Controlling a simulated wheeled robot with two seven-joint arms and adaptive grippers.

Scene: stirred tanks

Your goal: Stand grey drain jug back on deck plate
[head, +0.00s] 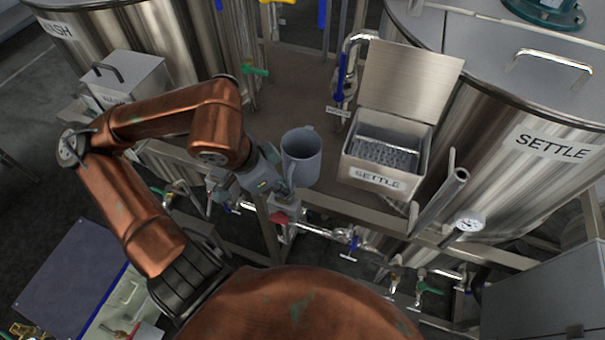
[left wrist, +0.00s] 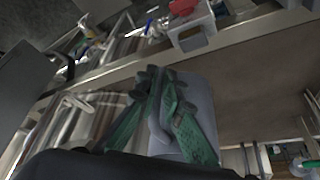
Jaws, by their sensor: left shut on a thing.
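The grey drain jug (head: 301,160) is upright or nearly so, with its open mouth facing up in the head view. It is at the front part of the brown deck plate (head: 290,95), between the two big tanks. My left gripper (head: 284,187) is shut on the jug's near side, at the handle. In the left wrist view the green fingers (left wrist: 163,100) close on the handle of the grey jug (left wrist: 202,92), with the deck plate (left wrist: 262,75) beyond. I cannot tell whether the jug's base touches the plate. My right gripper is not in view.
A steel box marked SETTLE (head: 375,180), lid raised, stands right of the jug. The SETTLE tank (head: 500,130) is further right. Another tank (head: 120,40) and a lidded box (head: 125,78) are at left. Pipes and valves (head: 345,240) run below the front rail. The plate behind the jug is clear.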

